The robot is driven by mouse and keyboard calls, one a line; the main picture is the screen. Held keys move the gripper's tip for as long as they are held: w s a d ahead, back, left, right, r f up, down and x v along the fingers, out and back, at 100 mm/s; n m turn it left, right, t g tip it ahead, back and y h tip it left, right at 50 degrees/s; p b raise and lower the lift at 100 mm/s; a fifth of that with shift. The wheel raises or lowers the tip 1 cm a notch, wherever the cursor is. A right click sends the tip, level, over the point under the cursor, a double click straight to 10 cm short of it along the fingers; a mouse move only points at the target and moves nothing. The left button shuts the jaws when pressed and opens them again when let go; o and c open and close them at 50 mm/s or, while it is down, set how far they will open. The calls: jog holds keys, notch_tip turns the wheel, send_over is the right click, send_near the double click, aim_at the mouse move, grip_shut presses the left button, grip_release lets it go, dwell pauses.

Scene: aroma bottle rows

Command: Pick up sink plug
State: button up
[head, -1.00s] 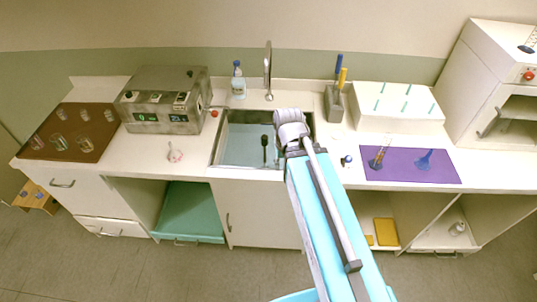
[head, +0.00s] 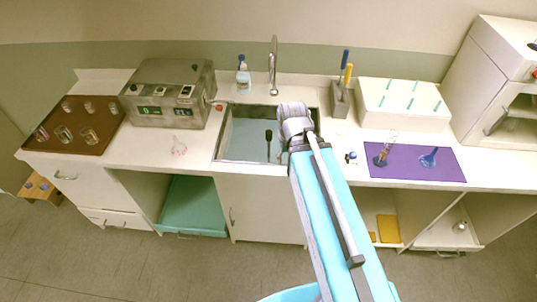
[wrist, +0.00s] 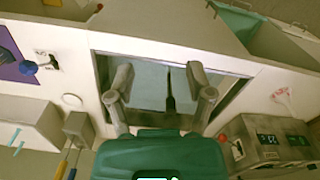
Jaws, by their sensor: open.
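A dark, long-stemmed piece with a wider dark end, which looks like the sink plug (head: 268,137), is in the sink basin (head: 246,138). In the wrist view the dark piece (wrist: 170,102) shows in the gap between my fingers, nearer the right one. My gripper (wrist: 161,75) is open, with both fingers apart over the sink. I see no contact with the dark piece, and I cannot tell the height between them. In the head view my own arm hides most of the gripper at the sink's right side.
A tap (head: 273,62) and a spray bottle (head: 243,75) stand behind the sink. A metal device (head: 168,93) is to the left. A tool holder (head: 339,100), a white rack (head: 402,110) and a purple mat (head: 437,174) are to the right. The sink rim surrounds the basin.

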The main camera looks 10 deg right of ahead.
jog(key=w+f+m+b, duration=0.1)
jog(key=w+m, duration=0.8)
jog(key=w, duration=0.5)
jog(key=m+b, duration=0.1)
jog(key=m, duration=0.8)
send_over(269, 132)
jog(key=shift+w+d+f, duration=0.1)
jog(key=shift+w+f, duration=0.05)
jog(key=shift+f, duration=0.6)
jog(key=shift+b, duration=0.3)
notch_tip(269, 132, down, 9)
jog(key=b, duration=0.8)
jog(key=shift+r, duration=0.2)
jog(key=shift+f+b, duration=0.1)
jog(key=shift+b, duration=0.25)
jog(key=shift+f+b, duration=2.5)
jog(key=shift+c, duration=0.2)
grip_shut()
